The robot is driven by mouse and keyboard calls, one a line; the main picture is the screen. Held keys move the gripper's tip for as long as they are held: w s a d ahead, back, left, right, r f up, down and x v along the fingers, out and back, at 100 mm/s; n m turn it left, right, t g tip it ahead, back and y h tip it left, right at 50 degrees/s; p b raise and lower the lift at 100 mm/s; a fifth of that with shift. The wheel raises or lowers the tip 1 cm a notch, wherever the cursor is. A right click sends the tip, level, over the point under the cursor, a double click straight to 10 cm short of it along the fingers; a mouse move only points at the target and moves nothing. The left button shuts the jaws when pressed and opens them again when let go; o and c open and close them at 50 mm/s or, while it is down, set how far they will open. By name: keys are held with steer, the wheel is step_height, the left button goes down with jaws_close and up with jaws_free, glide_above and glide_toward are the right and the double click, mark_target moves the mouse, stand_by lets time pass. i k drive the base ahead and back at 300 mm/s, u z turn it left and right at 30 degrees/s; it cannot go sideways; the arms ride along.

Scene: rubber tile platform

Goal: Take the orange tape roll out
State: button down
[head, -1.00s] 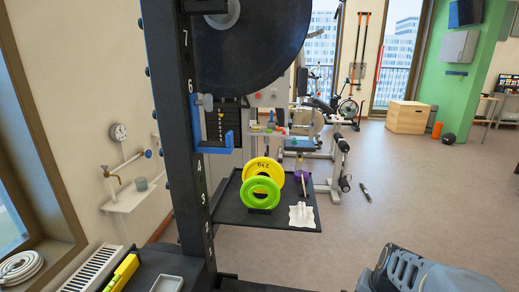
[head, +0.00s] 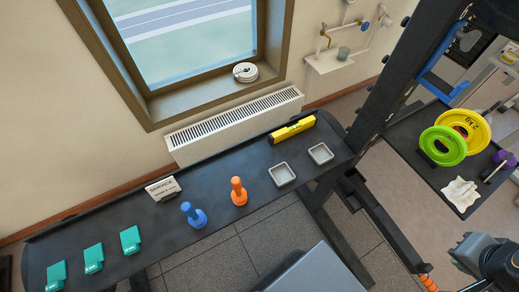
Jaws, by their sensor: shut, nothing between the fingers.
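I cannot make out an orange tape roll in the head view. Part of my grey and black arm shows at the bottom right corner, but the gripper's fingers are not visible. An orange peg-shaped piece (head: 238,192) stands on the long dark shelf (head: 150,215), right of a similar blue piece (head: 194,215). Two small grey square trays, the left one (head: 282,174) and the right one (head: 321,153), sit right of it and look empty.
A yellow level-like bar (head: 292,129), a small sign (head: 163,188) and several teal pieces (head: 130,240) are on the shelf. A black rack upright (head: 385,95) stands right of it.

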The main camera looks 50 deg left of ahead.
mark_target(238, 194)
steer(key=u, duration=2.75)
steer(key=k, duration=0.5)
steer(key=u, duration=1.7)
steer(key=i, duration=1.15)
steer(key=z, duration=2.55)
